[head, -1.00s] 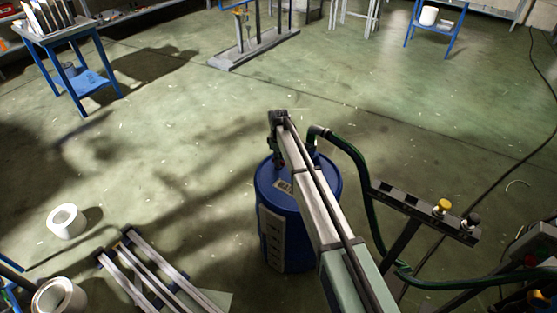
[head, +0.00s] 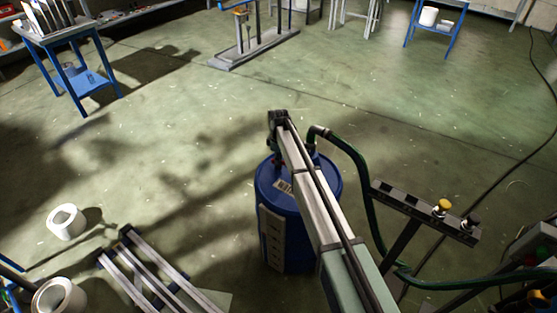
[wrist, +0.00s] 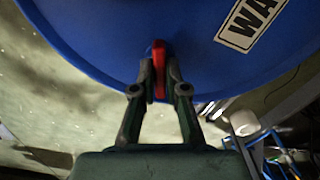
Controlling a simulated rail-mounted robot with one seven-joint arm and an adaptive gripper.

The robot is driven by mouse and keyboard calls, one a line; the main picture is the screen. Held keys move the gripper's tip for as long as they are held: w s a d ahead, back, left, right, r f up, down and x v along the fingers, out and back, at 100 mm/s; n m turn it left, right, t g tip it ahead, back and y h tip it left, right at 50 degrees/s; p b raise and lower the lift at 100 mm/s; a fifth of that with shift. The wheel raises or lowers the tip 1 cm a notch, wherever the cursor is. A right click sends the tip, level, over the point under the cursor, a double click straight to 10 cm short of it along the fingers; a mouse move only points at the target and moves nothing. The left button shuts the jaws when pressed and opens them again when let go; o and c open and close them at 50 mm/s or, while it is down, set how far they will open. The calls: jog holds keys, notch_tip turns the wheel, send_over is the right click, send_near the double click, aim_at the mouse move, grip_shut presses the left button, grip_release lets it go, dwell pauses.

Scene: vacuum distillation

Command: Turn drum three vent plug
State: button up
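A blue drum (head: 267,205) stands upright on the floor under my arm in the head view. Its blue top (wrist: 100,35) fills the upper wrist view, with a white label (wrist: 250,22) with black lettering. A red plug handle (wrist: 159,65) stands near the drum's rim. My gripper (wrist: 159,88) has its two dark fingers on either side of the red handle, with their tips close against it. In the head view my arm covers part of the drum top and hides the plug. No drum number is readable.
A green hose (head: 362,180) runs down the right side of the drum. A bracket with yellow and black knobs (head: 425,212) stands right of it.

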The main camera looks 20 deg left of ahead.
jog(key=o, duration=0.4)
jog(key=shift+r, duration=0.1)
notch_tip(320, 180, up, 12)
jog(key=shift+f, duration=0.1)
dwell(0.4)
dwell(0.3)
